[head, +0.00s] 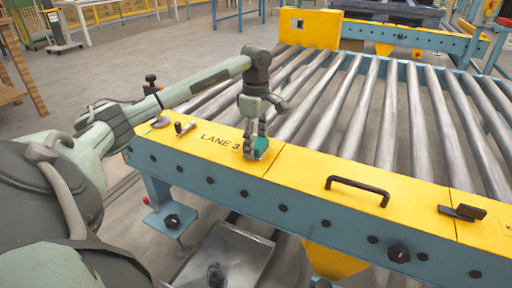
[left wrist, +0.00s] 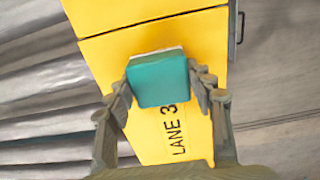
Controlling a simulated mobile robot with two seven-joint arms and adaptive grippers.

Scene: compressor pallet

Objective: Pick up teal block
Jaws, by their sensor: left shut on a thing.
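The teal block (left wrist: 160,79) is between the fingers of my left gripper (left wrist: 162,88), just beyond the "LANE 3" lettering in the left wrist view. In the head view the block (head: 261,147) shows partly behind the fingers of my left gripper (head: 254,148), at the yellow top rail. The gripper points down and is shut on the block. I cannot tell whether the block touches the rail or is slightly above it. My right gripper is not in view.
The yellow rail (head: 310,178) carries a black handle (head: 357,189) and a dark latch (head: 462,212) to the right. Small knobs (head: 184,128) sit at its left end. Metal rollers (head: 350,110) lie behind it. A yellow box (head: 310,28) stands at the far side.

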